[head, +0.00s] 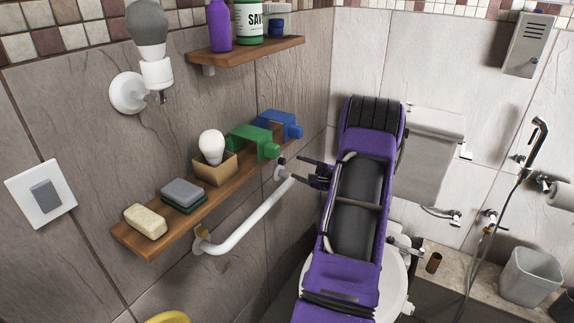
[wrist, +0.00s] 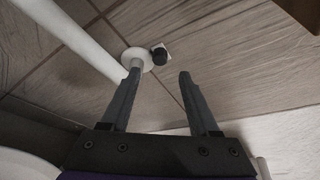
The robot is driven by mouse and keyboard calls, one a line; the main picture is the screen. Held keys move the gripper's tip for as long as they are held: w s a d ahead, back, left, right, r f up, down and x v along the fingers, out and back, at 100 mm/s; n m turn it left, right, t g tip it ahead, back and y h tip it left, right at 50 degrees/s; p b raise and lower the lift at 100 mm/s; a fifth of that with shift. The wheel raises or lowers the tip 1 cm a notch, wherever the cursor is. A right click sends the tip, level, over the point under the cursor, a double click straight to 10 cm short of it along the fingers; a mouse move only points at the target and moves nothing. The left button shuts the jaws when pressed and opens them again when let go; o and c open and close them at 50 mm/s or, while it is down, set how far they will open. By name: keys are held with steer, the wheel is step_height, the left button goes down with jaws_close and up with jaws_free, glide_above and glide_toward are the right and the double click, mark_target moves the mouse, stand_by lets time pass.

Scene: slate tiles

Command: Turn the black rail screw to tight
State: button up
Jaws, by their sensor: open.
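The black rail screw (wrist: 160,56) is a small dark round knob on a pale square plate, beside the white flange (wrist: 137,58) at the end of the rail. The white rail (head: 243,228) runs along the left wall below the wooden shelf. My gripper (head: 299,170) is by the far end of the rail, its fingers pointing at the wall. In the wrist view my gripper (wrist: 161,70) is open and empty; the screw shows between and beyond the fingertips, seemingly not touched. In the head view I cannot make the black screw out clearly.
The wooden shelf (head: 124,240) just above the rail holds soap, a sponge, a bulb in a box, and a green (head: 254,141) and a blue thing (head: 283,125). A brass-coloured screw (head: 202,232) is at the rail's near end. A toilet (head: 396,283) stands below my arm.

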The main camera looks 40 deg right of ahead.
mark_target(284, 162)
steer(key=x, duration=0.7)
steer(key=shift+w, duration=0.15)
jaws_close()
